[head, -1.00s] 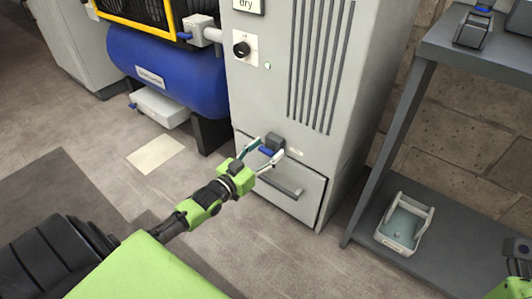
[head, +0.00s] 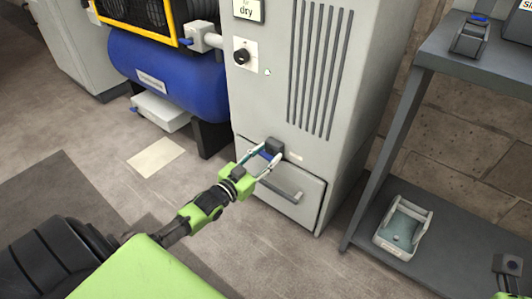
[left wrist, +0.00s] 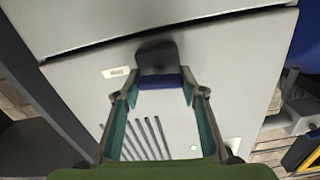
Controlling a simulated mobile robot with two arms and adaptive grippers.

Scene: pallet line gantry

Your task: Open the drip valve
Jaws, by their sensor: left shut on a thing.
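The drip valve is a dark block (head: 273,145) with a blue lever (head: 265,155), low on the front of the grey cabinet, just above a drawer-like panel with a handle. My left gripper (head: 266,156) is at the valve, its two fingers on either side of the blue lever and shut on it. In the left wrist view the dark block (left wrist: 157,57) and the blue lever (left wrist: 160,82) lie between the fingertips of my left gripper (left wrist: 160,88). Only a green edge, probably of my right arm, shows at the bottom right corner; the right gripper's fingers do not show.
The grey cabinet (head: 260,100) has a dark knob (head: 242,56) and a "dry" sign. A blue tank (head: 165,85) stands to its left. A grey shelf (head: 355,215) at right holds a pale tray (head: 403,228) below.

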